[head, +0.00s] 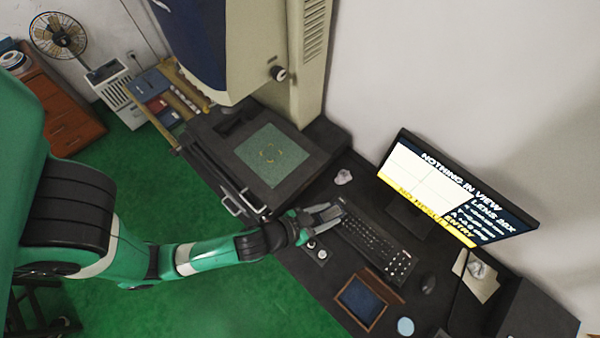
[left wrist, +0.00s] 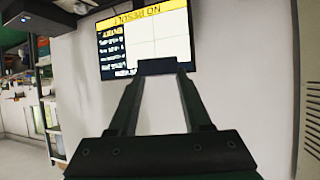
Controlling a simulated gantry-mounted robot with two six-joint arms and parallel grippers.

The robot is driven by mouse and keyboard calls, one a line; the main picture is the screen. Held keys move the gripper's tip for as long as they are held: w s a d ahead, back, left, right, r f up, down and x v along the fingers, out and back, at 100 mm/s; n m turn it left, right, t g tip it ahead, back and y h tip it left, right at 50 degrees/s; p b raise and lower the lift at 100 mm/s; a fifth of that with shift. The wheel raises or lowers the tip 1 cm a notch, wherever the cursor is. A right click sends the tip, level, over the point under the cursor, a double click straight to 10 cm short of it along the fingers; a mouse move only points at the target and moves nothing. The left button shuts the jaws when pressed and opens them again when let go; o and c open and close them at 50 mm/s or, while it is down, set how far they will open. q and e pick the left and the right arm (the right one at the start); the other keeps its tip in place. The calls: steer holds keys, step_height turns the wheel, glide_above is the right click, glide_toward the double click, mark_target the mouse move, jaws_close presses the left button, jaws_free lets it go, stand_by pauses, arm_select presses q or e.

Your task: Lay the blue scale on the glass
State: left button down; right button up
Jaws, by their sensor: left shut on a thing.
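No blue scale shows clearly elsewhere. My right gripper is not in view.
The machine's beige-and-blue head (head: 215,55) overhangs behind the glass. A keyboard (head: 372,243), monitor (head: 455,190), mouse (head: 428,284), blue-lined wooden box (head: 362,300) and pale blue disc (head: 405,326) stand on the desk. A crumpled white thing (head: 343,177) lies between stage and keyboard.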

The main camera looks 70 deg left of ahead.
arm_select(q)
steer(key=s+a+f+n+g+y+b, duration=0.1)
steer(key=s+a+f+n+y+b, duration=0.15)
steer(key=f+b, duration=0.7)
steer(key=s+a+f+n+g+y+b, duration=0.15)
steer(key=s+a+f+b, duration=0.25)
steer(key=f+b, duration=0.5)
steer(key=s+d+f+t+b, duration=0.1)
steer(key=s+f+b, duration=0.2)
steer(key=f+b, duration=1.1)
steer(key=b, duration=0.3)
steer(key=shift+d+m+h, duration=0.15)
steer(key=shift+m+h, duration=0.15)
steer(key=shift+m, duration=0.1)
